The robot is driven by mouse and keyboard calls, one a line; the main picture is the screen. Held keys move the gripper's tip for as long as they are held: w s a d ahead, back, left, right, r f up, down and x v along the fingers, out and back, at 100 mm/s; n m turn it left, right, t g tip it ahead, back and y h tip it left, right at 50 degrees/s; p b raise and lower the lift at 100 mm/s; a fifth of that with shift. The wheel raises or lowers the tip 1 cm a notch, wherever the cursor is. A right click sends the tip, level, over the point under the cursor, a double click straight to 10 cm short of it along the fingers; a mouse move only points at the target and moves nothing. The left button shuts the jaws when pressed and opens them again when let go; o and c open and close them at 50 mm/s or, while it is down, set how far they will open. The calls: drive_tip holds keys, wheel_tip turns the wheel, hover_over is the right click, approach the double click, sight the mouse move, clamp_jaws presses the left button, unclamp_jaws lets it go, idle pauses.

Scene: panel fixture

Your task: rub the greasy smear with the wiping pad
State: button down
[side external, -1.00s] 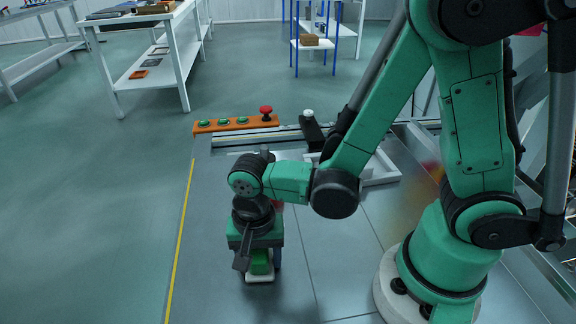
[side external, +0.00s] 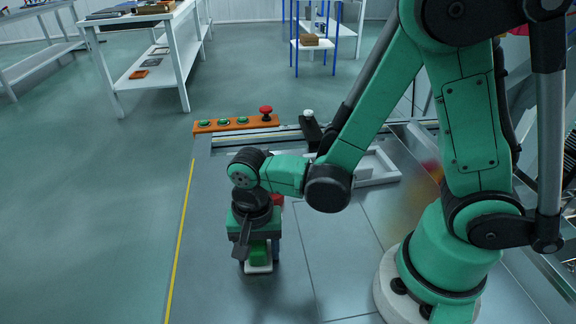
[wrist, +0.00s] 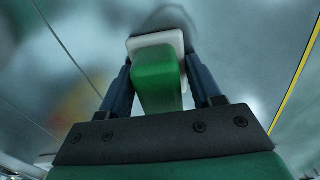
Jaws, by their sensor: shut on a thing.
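The wiping pad (side external: 258,268) has a green grip block and a white base. My gripper (side external: 259,252) is shut on the green block, with the white base facing down at the grey panel. In the wrist view the pad (wrist: 155,75) sits between my two dark fingers, and its white base shows at the far side. A darker grey, curved patch (wrist: 172,16) lies on the panel just beyond the base; I cannot tell whether it is the greasy smear or partly shadow. The side view shows no clear smear; my arm and the pad hide part of the panel. Contact is hard to tell.
An orange button strip (side external: 235,124) with green buttons and a red knob (side external: 266,110) runs along the back edge. A light frame (side external: 372,168) lies at the back right. A yellow line (side external: 180,240) marks the left edge. The panel's front is clear.

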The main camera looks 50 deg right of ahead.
drive_tip(key=shift+w+d, duration=0.55)
drive_tip(key=shift+d, duration=0.05)
drive_tip(key=shift+w+d+r, duration=0.15)
drive_tip(key=shift+w+d, duration=0.5)
drive_tip(key=shift+d, duration=0.05)
drive_tip(key=shift+w+d+r, duration=0.1)
drive_tip(key=shift+w+d, duration=0.5)
drive_tip(key=shift+d, duration=0.1)
wheel_tip(320, 180, up, 7)
drive_tip(key=shift+r, duration=0.15)
wheel_tip(320, 180, up, 12)
drive_tip(key=n, duration=0.1)
hover_over(213, 220)
wheel_tip(213, 220, down, 20)
drive_tip(key=shift+r, duration=0.1)
drive_tip(key=shift+f, duration=0.35)
